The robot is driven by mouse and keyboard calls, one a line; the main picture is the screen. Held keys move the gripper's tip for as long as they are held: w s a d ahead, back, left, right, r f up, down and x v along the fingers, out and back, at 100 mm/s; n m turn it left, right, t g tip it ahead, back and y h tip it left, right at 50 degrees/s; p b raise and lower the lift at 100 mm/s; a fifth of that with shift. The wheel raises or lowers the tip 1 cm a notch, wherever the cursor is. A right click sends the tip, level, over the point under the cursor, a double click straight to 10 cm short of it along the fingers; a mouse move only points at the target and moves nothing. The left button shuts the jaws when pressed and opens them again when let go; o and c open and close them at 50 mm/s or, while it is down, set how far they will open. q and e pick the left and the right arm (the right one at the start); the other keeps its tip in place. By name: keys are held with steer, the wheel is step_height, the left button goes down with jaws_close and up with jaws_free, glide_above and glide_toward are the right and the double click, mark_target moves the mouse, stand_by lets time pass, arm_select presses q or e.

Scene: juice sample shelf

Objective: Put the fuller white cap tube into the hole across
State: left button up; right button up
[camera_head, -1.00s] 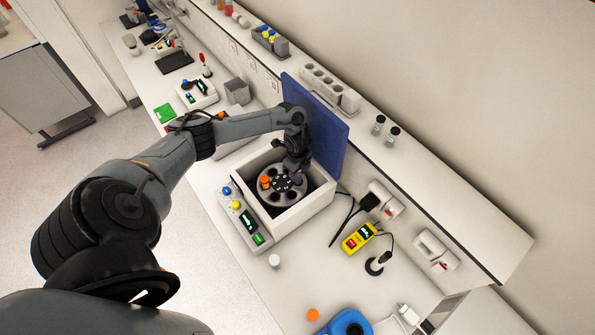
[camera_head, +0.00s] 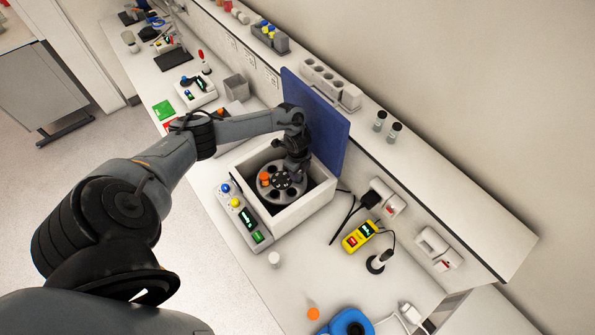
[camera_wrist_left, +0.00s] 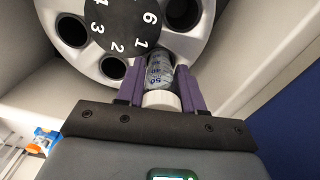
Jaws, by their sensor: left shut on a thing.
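My left gripper (camera_head: 296,175) is over the right side of the grey rotor (camera_head: 271,194) in the open centrifuge (camera_head: 287,222). In the left wrist view, the purple fingers of my left gripper (camera_wrist_left: 161,92) are shut on a clear tube (camera_wrist_left: 160,68) with volume marks and a white cap (camera_wrist_left: 161,100). The tube's far end is at the rotor beside the number 1; how deep it sits in a hole I cannot tell. An orange-capped tube (camera_head: 264,180) sits in the rotor's left side. The hole across is not clearly identifiable. My right gripper is not in view.
The raised blue lid (camera_head: 318,127) stands close behind the arm. The centrifuge's walls surround the rotor. A control panel (camera_head: 244,217) lies in front.

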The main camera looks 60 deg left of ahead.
arm_select(q)
steer(key=shift+f, duration=0.45)
stand_by(0.6)
steer(key=shift+f+b, duration=0.5)
steer(key=shift+b, duration=0.05)
steer(key=shift+r, duration=0.25)
steer(key=shift+r+p, duration=1.05)
steer(key=shift+p, duration=0.2)
steer(key=shift+r+p, duration=0.55)
steer(key=shift+r, duration=0.65)
steer(key=o, duration=1.1)
